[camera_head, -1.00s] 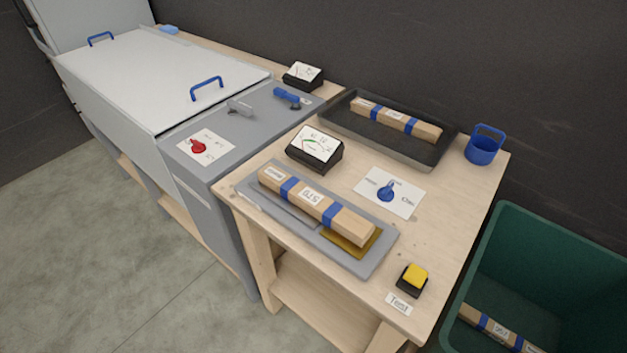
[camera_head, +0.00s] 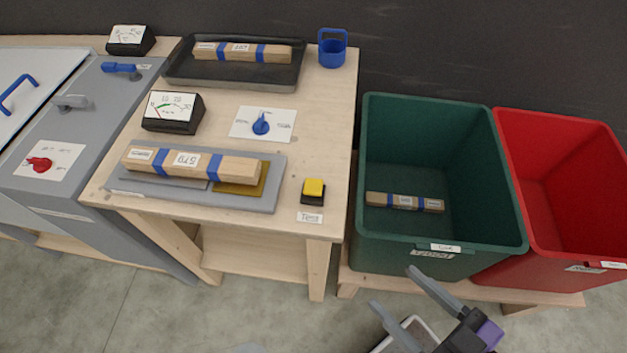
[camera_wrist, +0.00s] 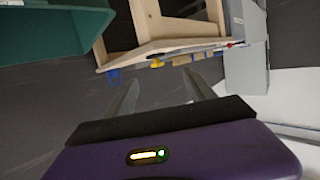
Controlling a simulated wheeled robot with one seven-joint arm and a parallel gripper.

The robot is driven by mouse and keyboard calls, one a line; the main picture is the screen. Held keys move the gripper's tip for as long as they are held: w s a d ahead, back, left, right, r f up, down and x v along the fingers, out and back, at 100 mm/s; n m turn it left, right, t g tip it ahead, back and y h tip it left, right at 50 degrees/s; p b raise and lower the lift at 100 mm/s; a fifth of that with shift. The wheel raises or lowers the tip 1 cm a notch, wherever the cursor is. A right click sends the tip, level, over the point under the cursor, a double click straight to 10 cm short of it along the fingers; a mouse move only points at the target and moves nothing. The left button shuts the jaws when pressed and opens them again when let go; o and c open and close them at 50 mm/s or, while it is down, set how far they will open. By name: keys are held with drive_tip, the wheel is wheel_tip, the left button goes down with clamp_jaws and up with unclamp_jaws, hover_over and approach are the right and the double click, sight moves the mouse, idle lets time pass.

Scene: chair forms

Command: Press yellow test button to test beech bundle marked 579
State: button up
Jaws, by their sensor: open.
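The yellow test button (camera_head: 314,188) sits on a black base near the front right of the wooden table, with a "Test" label (camera_head: 309,217) in front of it. A beech bundle with blue bands (camera_head: 228,168), its label reading about 579, lies on the grey test plate (camera_head: 262,199) left of the button. My gripper (camera_head: 398,305) is open and empty, low in front of the green bin, right of and below the button. In the wrist view my open fingers (camera_wrist: 165,95) point toward the table, and the yellow button (camera_wrist: 157,63) shows small at its edge.
A black meter (camera_head: 173,112) and a blue knob (camera_head: 261,124) are behind the plate. A dark tray (camera_head: 175,72) holds another bundle (camera_head: 270,54).

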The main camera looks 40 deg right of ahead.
clamp_jaws()
idle(1.7)
